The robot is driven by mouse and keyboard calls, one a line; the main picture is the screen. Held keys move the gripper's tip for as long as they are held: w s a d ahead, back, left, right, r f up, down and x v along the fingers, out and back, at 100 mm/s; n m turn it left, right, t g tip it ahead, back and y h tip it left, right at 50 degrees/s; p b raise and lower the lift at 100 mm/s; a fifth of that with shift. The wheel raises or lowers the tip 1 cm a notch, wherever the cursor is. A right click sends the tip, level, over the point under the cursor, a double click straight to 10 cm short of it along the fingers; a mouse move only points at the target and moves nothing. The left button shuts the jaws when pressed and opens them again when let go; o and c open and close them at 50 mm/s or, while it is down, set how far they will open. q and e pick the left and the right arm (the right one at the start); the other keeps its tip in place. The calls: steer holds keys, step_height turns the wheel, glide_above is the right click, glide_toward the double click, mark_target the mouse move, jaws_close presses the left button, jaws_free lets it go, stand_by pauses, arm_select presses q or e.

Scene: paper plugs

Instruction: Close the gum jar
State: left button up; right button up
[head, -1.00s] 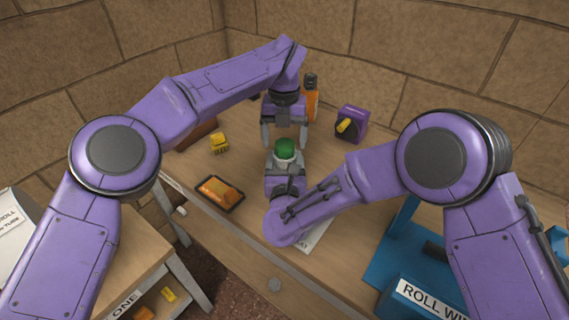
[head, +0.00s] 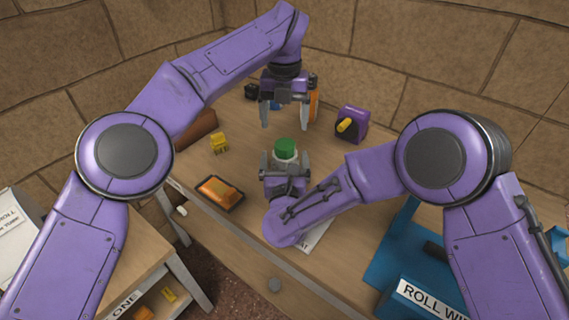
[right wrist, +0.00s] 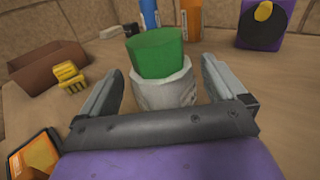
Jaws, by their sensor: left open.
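The gum jar (head: 287,157) is a pale jar with a green lid (head: 286,147) on its mouth. In the right wrist view the jar (right wrist: 165,95) stands upright with the green lid (right wrist: 157,52) on top; I cannot tell how tightly it sits. My right gripper (head: 285,163) is open, its fingers on either side of the jar with small gaps showing in the right wrist view (right wrist: 162,92). My left gripper (head: 285,122) is open and empty, pointing down above and behind the lid, clear of it.
A purple box with a yellow knob (head: 352,124) stands right of the jar. A yellow block (head: 219,143) and a dark tray with an orange item (head: 220,193) lie left. Orange (right wrist: 190,18) and blue (right wrist: 149,15) cylinders stand behind the jar. A blue stand (head: 392,262) is at right.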

arm_select(q)
steer(key=shift+f+b, duration=0.85)
steer(key=shift+f, duration=0.05)
arm_select(e)
steer(key=s, duration=1)
steer(key=shift+s+d, duration=0.1)
steer(key=shift+s, duration=0.2)
